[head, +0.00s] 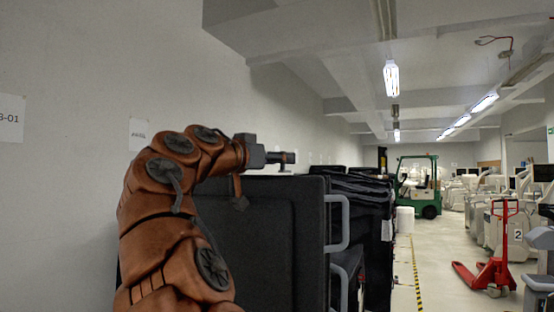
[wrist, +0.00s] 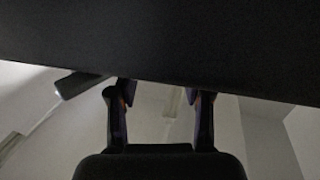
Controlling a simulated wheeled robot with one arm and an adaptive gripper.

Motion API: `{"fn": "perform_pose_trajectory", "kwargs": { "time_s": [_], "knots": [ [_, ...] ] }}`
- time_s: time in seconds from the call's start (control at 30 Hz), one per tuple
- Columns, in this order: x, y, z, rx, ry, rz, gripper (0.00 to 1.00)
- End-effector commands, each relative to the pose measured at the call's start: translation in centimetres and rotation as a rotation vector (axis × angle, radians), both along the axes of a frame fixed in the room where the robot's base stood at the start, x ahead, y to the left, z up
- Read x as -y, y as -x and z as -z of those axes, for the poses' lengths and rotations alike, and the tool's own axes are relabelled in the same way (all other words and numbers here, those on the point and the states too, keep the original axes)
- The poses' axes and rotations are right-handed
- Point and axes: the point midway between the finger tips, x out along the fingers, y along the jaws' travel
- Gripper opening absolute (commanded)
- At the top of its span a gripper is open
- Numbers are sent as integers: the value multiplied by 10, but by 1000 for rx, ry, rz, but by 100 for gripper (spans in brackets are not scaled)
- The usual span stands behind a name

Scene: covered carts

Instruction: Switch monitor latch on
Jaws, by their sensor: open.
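I cannot make out a monitor latch in either view. My gripper (head: 284,158) is just above the top edge of a large black covered cart (head: 285,235) in the head view. In the wrist view my gripper (wrist: 160,96) has its two dark fingers apart, with nothing between them but pale background. A broad dark surface (wrist: 165,40) fills the top of that view, and the fingertips come up to its lower edge. I cannot tell whether they touch it. A small dark block (wrist: 80,84) shows just left of the fingers.
More black covered carts (head: 362,190) stand behind the first, with grey handles (head: 337,222) on the right. A pale wall (head: 60,150) runs close on the left. The aisle on the right is open, with a red pallet jack (head: 490,265) and a green forklift (head: 418,188).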

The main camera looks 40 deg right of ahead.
Motion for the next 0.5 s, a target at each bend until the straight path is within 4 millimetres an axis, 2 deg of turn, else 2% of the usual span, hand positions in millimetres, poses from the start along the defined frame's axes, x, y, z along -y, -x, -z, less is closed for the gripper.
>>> {"fn": "perform_pose_trajectory", "kwargs": {
  "time_s": [0.27,0.5],
  "knots": [
    [-9,1,0,0,1,0,50],
    [-50,4,-1,-1,2,-2,50]
  ]
}}
